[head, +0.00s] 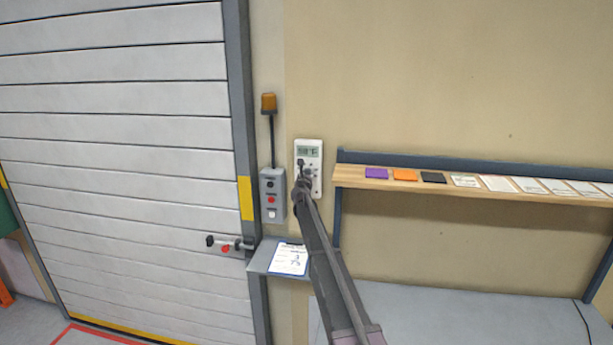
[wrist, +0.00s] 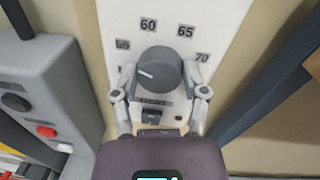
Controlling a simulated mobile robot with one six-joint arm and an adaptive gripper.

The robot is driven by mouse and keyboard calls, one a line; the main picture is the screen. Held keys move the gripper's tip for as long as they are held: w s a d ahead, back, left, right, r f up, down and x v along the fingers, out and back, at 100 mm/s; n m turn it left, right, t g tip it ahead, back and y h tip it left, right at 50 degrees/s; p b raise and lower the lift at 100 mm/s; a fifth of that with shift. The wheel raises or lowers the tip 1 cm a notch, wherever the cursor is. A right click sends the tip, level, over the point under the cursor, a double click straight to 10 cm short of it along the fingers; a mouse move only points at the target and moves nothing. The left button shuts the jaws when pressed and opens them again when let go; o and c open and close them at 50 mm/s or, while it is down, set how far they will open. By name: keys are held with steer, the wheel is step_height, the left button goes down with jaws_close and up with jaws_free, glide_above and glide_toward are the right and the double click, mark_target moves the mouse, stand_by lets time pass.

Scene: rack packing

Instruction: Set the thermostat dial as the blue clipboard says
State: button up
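The white thermostat (head: 317,187) is mounted on the wall right of the door. Its small display (head: 308,151) shows a °F reading too blurred to read surely. In the wrist view the round grey dial (wrist: 160,70) has a pale mark pointing left and slightly up, below the 55 label. Labels 60, 65 and 70 are clear; the lowest label is partly hidden by a finger. My gripper (wrist: 160,82) has one finger on each side of the dial, with no clear gap. The blue clipboard (head: 289,259) lies on a small grey shelf; its writing is too small to read.
A grey button box (head: 272,194) with an amber lamp (head: 268,103) above it is close left of the thermostat. A wooden shelf (head: 450,192) with coloured pads and papers is at right, above a grey table (head: 450,315). The shutter door (head: 120,150) is at left.

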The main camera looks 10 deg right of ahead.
steer(key=shift+c, duration=0.4)
